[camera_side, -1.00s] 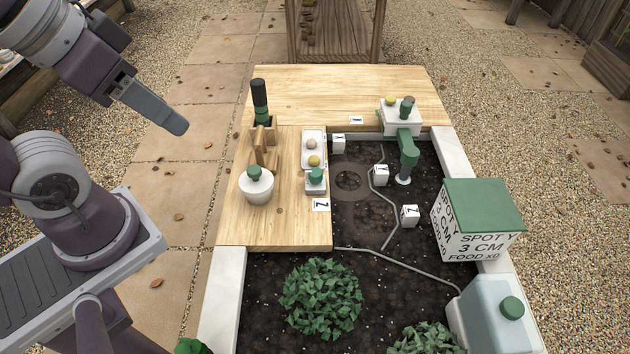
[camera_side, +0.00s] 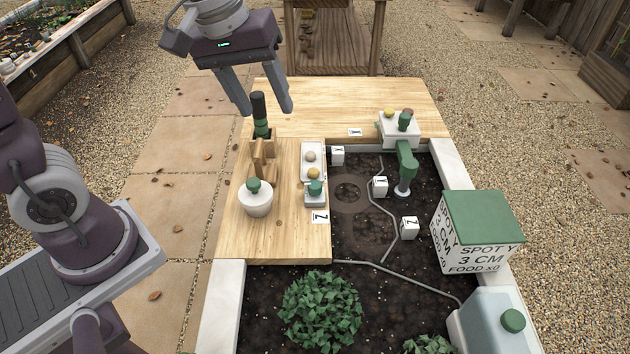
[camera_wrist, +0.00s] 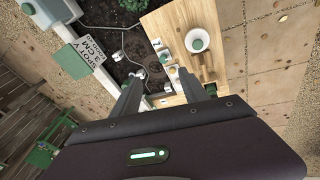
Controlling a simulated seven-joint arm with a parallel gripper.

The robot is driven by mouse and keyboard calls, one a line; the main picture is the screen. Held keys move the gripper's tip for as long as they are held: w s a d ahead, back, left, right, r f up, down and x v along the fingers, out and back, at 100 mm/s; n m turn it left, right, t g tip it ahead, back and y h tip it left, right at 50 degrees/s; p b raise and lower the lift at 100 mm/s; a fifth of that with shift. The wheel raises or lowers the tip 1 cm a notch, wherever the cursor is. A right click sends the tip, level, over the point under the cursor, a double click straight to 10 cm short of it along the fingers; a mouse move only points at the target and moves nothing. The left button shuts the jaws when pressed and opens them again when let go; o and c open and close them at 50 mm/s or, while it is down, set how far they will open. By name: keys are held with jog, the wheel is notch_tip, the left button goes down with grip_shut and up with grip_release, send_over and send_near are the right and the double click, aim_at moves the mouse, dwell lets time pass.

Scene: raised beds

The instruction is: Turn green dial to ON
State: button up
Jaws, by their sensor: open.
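A green knob (camera_side: 404,121) sits upright on a white box (camera_side: 391,132) at the back right of the bed, between a yellow and a brown knob. A green spout (camera_side: 405,165) stands in front of it. A second green knob (camera_side: 315,187) tops a small white block on the board. Which is the dial, and any ON mark, I cannot read. My gripper (camera_side: 267,110) is open and empty at the back left of the board, pointing down. The wrist view shows both fingers (camera_wrist: 159,78) apart.
A wooden stand (camera_side: 263,160) holds the handle. A white pot with green lid (camera_side: 255,198) stands in front. A green-topped box (camera_side: 478,235) stands at right. White cubes and a grey hose lie on soil.

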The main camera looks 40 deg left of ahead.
jog(key=w+f+n+g, duration=0.1)
jog(key=w+f+n, duration=0.1)
jog(key=w+f, duration=0.35)
jog(key=n+g, duration=0.1)
jog(key=n, duration=0.3)
send_near(315, 185)
jog(key=shift+n+g+y, duration=0.3)
jog(key=shift+n+g, duration=0.1)
jog(key=shift+n, duration=0.4)
jog(key=f, duration=0.6)
jog(key=w+f, duration=0.1)
jog(key=f, duration=0.2)
jog(key=shift+d, duration=0.3)
jog(key=shift+r, duration=0.1)
jog(key=shift+c, duration=0.4)
grip_shut()
